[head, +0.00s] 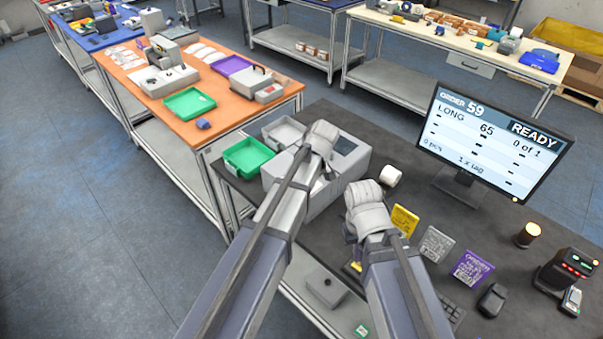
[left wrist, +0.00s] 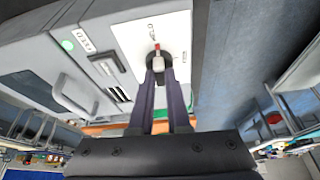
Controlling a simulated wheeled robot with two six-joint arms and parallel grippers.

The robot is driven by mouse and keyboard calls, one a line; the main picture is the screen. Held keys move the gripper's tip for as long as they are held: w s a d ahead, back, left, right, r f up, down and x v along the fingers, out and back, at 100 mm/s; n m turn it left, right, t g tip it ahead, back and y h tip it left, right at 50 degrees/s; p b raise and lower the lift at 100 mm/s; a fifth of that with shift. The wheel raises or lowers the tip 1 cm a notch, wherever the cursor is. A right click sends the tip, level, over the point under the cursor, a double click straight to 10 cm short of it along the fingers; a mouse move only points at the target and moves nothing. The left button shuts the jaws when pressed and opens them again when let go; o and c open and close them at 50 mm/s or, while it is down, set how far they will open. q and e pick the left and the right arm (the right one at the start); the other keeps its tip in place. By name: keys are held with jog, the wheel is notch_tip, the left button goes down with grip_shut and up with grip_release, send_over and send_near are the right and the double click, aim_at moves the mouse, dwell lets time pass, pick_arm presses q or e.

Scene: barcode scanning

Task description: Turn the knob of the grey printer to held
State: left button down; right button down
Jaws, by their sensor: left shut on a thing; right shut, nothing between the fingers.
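The grey printer (head: 345,165) stands on the dark bench, partly hidden behind my left arm. In the left wrist view its knob (left wrist: 158,62) is a dark round piece with a red mark, on a white plate (left wrist: 125,42) with small labels too small to read. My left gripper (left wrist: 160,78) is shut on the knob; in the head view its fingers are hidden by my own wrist. My right gripper (head: 351,238) is shut and empty above the bench in front of the printer, its fingertips mostly hidden.
A green tray (head: 248,157) and a grey tray (head: 284,132) sit beside the printer. A monitor (head: 490,140), a white roll (head: 391,177), yellow, grey and purple cards (head: 472,268) and a scanner (head: 566,275) stand to the right. A green light (left wrist: 67,45) shows on the printer.

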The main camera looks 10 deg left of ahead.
pick_arm(q)
jog(key=shift+n, duration=0.6)
jog(key=c, duration=0.9)
grip_release()
jog(key=p+v, duration=0.7)
jog(key=shift+d+r, duration=0.25)
jog(key=shift+r, duration=0.1)
jog(key=shift+w, duration=0.1)
